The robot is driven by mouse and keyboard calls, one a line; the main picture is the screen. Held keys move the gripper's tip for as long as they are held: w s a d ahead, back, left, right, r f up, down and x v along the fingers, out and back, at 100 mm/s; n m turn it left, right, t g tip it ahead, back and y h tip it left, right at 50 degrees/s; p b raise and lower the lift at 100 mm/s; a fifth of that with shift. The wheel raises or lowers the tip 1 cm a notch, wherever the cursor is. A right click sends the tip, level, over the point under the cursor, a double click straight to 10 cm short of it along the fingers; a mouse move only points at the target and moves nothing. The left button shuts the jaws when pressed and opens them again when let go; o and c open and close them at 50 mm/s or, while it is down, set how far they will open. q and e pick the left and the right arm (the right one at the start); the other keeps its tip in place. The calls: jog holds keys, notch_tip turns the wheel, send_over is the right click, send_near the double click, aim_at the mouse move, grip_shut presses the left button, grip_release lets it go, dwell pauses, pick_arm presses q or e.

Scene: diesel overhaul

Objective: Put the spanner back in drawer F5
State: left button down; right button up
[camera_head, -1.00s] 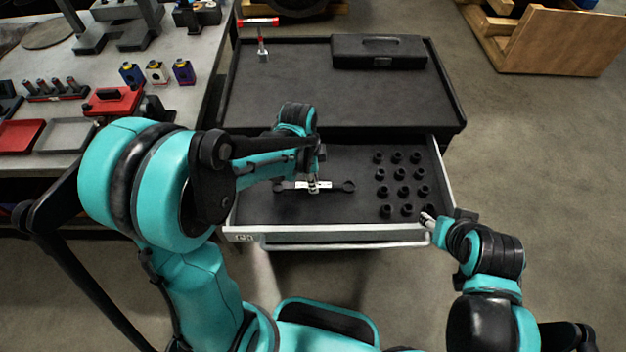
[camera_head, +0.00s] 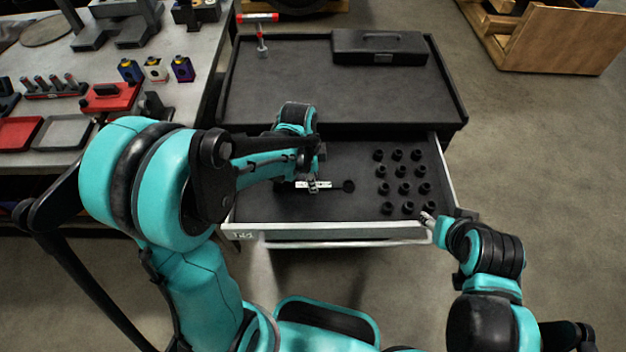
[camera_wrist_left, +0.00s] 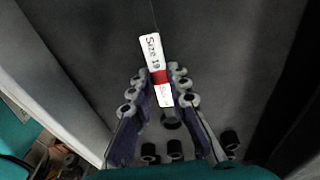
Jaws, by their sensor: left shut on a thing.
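The spanner (camera_head: 348,186) is dark with a white label, and sits over the left half of the open drawer (camera_head: 280,212). Its right end shows; its left part is hard to see by my arm. My left gripper (camera_head: 313,184) is shut on its middle. In the left wrist view the label (camera_wrist_left: 154,62), reading "Size 19" with a red band, runs between the fingertips (camera_wrist_left: 160,88). I cannot tell if the spanner touches the drawer floor. My right gripper (camera_head: 428,219) is at the drawer's front right corner; its opening is unclear. The tag on the drawer front is too small to read.
Several black sockets (camera_head: 404,188) stand in rows in the right part of the drawer. A black toolbox (camera_head: 380,47) and a red-handled tool (camera_head: 261,38) are on the cabinet top (camera_head: 320,95). A workbench (camera_head: 205,75) with parts stands at left.

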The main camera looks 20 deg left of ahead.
pick_arm(q)
jog(key=shift+f+b, duration=0.3)
jog(key=shift+f, duration=0.1)
jog(key=c, duration=1.4)
grip_release()
jog(key=shift+o, duration=0.2)
notch_tip(320, 180, up, 12)
jog(key=a, duration=0.1)
jog(key=shift+s+a, duration=0.25)
